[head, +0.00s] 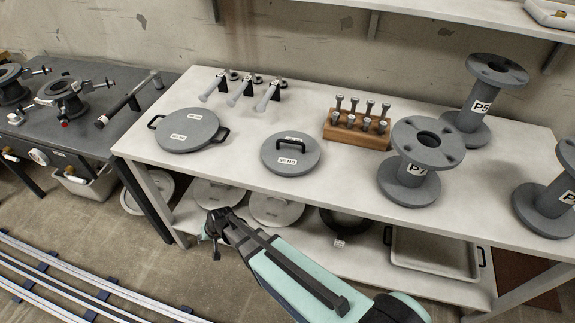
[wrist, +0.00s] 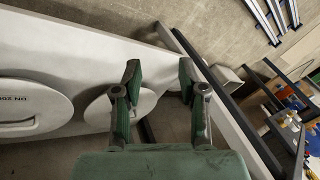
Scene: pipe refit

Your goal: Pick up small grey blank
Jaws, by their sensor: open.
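The small grey blank (head: 290,155) is a round grey disc with a dark bar handle on top and a white label. It lies flat on the white bench top, right of a larger grey disc. My gripper (head: 211,234) is in front of the bench, below the level of its top and apart from the blank. In the wrist view my gripper (wrist: 160,78) has its two green fingers spread, with nothing between them. The wrist view shows pale discs, one labelled (wrist: 28,106); I cannot tell for certain whether they are on the lower shelf.
The larger disc (head: 187,131) has two side handles. A wooden bolt rack (head: 357,135) and flanged spools (head: 409,175) stand to the right; hand tools lie behind. Pale discs (head: 276,209) and a tray (head: 432,253) are on the lower shelf. A dark bench (head: 85,125) stands left.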

